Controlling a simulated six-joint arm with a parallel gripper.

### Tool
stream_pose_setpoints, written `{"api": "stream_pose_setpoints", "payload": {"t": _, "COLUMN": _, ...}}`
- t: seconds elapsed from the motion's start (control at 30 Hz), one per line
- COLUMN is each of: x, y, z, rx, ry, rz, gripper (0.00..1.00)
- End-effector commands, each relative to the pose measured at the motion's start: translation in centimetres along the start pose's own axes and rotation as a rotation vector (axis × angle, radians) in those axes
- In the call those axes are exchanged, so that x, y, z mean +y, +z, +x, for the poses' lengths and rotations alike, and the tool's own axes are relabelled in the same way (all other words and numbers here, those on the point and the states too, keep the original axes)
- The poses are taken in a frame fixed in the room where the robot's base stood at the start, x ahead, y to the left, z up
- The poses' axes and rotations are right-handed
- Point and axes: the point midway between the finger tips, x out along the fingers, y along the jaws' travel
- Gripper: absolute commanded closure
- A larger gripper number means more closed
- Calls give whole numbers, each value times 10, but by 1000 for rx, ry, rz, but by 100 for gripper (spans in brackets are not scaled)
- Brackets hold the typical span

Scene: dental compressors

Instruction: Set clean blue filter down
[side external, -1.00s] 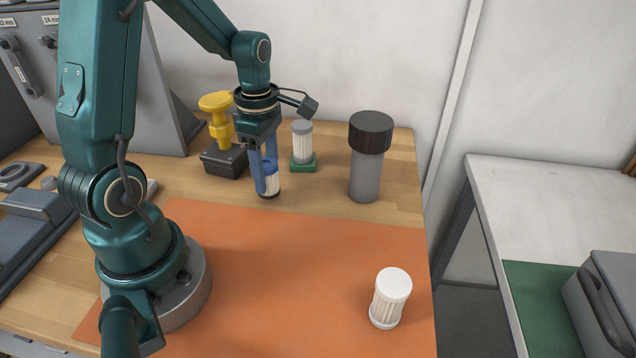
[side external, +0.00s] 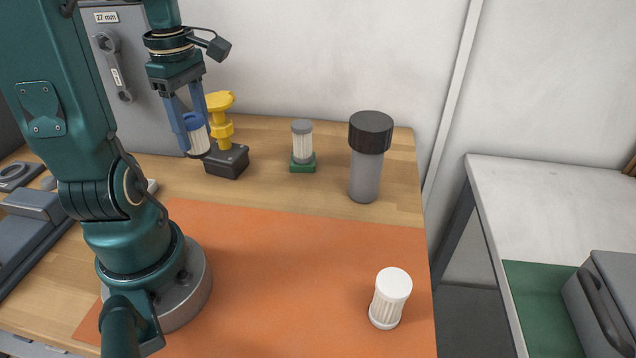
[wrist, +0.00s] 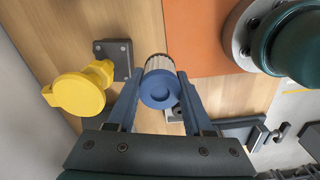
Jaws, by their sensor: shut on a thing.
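A blue-capped filter (side external: 199,138) with a white pleated body and a dark lower rim is held upright, slightly tilted, in my gripper (side external: 190,122). The jaws are shut on its blue cap. It hangs in the air to the left of a yellow-topped stand. In the wrist view the round blue cap (wrist: 160,89) lies between my two fingers (wrist: 158,92), with pale pleats showing behind it. The finger nearer the camera covers part of the filter in the side view.
The yellow knob on a dark base (side external: 225,160) stands close right of the held filter. A grey-capped filter (side external: 302,140) sits on a green base (side external: 302,165). A grey canister (side external: 366,175) stands right. A white filter (side external: 390,298) stands on the orange mat (side external: 290,270), whose middle is clear.

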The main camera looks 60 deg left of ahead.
Motion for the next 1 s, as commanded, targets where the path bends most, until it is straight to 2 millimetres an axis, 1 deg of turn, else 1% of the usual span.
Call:
{"api": "stream_pose_setpoints", "payload": {"t": 0.07, "x": -6, "y": 5, "z": 1, "rx": 0, "ry": 1, "rz": 75, "gripper": 100}}
{"api": "stream_pose_setpoints", "payload": {"t": 0.27, "x": -17, "y": 46, "z": 0, "rx": 1, "ry": 2, "rz": 411, "gripper": 100}}
{"api": "stream_pose_setpoints", "payload": {"t": 0.37, "x": -26, "y": 69, "z": -1, "rx": 1, "ry": 2, "rz": 594, "gripper": 100}}
{"api": "stream_pose_setpoints", "payload": {"t": 0.5, "x": -43, "y": 100, "z": -2, "rx": 0, "ry": 1, "rz": 854, "gripper": 100}}
{"api": "stream_pose_setpoints", "payload": {"t": 0.6, "x": -57, "y": 117, "z": -3, "rx": 0, "ry": 2, "rz": 1020, "gripper": 100}}
{"api": "stream_pose_setpoints", "payload": {"t": 0.7, "x": -69, "y": 131, "z": -4, "rx": 0, "ry": 2, "rz": 1153, "gripper": 100}}
{"api": "stream_pose_setpoints", "payload": {"t": 0.8, "x": -79, "y": 141, "z": -5, "rx": 0, "ry": 0, "rz": 1244, "gripper": 100}}
{"api": "stream_pose_setpoints", "payload": {"t": 1.0, "x": -88, "y": 152, "z": -6, "rx": 0, "ry": 0, "rz": 1335, "gripper": 100}}
